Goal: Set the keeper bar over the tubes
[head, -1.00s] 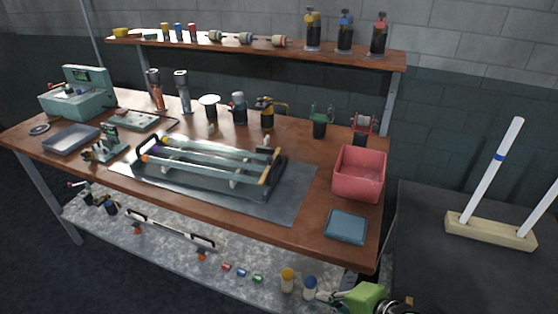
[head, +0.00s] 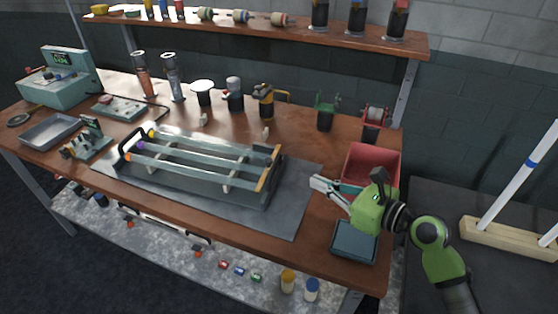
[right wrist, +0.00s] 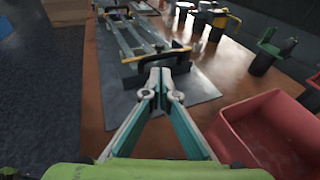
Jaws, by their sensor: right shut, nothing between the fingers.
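A dark rack (head: 228,185) with black end handles sits on a grey mat (head: 298,200) on the bench. Long pale glass tubes (head: 200,150) lie lengthwise across it. The rack also shows in the right wrist view (right wrist: 128,42), ahead of the fingers. A long pale bar (head: 165,228) with dark ends and orange knobs lies on the lower shelf; I cannot tell whether it is the keeper bar. My right gripper (head: 316,184) is shut and empty above the bench, right of the rack. Its fingertips (right wrist: 162,72) meet in the right wrist view. My left gripper is out of view.
A red bin (head: 372,160) and a blue tray (head: 354,241) are close to my right gripper. Several small tools line the bench's back edge. A raised shelf (head: 290,32) runs behind. A wooden stand (head: 505,238) with white rods is at the right.

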